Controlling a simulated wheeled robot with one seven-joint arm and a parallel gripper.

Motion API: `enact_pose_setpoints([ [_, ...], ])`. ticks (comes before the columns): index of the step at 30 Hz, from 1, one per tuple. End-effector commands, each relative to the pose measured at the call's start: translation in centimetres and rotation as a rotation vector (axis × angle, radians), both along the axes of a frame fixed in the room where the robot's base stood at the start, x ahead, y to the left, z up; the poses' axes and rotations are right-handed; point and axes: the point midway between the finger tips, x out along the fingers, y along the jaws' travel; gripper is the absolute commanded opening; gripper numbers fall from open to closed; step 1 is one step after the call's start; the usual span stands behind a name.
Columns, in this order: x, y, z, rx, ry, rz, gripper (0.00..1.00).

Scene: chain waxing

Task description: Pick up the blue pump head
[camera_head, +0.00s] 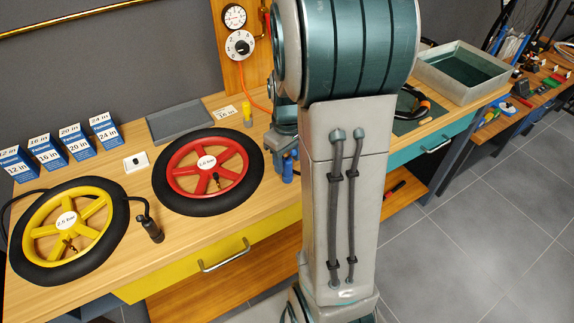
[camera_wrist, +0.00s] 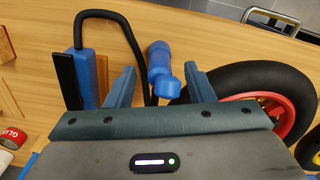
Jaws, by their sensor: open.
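The blue pump head (camera_wrist: 160,68) is a short blue cylinder with a wider cap, on the wooden bench top. In the wrist view it lies between the two fingers of my gripper (camera_wrist: 160,72), with no visible contact. The fingers are apart and empty. A black hose (camera_wrist: 108,14) arches near the pump head and meets a blue block with a dark face (camera_wrist: 88,72) left of the fingers. In the head view a small blue piece (camera_head: 287,168), seemingly the pump head, shows beside my arm near the bench's front edge. My arm hides much of that area.
The red wheel (camera_head: 172,178) lies close beside the pump head, and the yellow wheel (camera_head: 45,240) is farther left. A grey tray (camera_head: 178,118) and several blue boxes (camera_head: 75,142) stand behind. A metal bin (camera_head: 425,70) is at the right. Bench top between the wheels and boxes is partly clear.

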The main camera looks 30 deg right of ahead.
Motion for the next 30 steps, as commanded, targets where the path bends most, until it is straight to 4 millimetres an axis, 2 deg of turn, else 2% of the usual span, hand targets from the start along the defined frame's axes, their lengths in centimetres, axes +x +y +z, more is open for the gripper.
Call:
enact_pose_setpoints([
  [2,0.0,0.0,0.0,0.000,0.000,0.000,0.46],
  [6,0.0,0.0,0.0,0.000,0.000,0.000,0.07],
  [7,0.0,0.0,0.0,0.000,0.000,0.000,0.00],
  [20,0.1,0.0,0.7,0.000,-0.002,0.000,0.00],
  [23,0.1,0.0,1.6,-0.001,-0.003,0.001,0.00],
  [27,0.1,0.0,4.1,-0.002,-0.008,0.001,0.00],
  [30,-0.8,-2.1,5.3,-0.001,-0.006,-0.007,0.00],
])
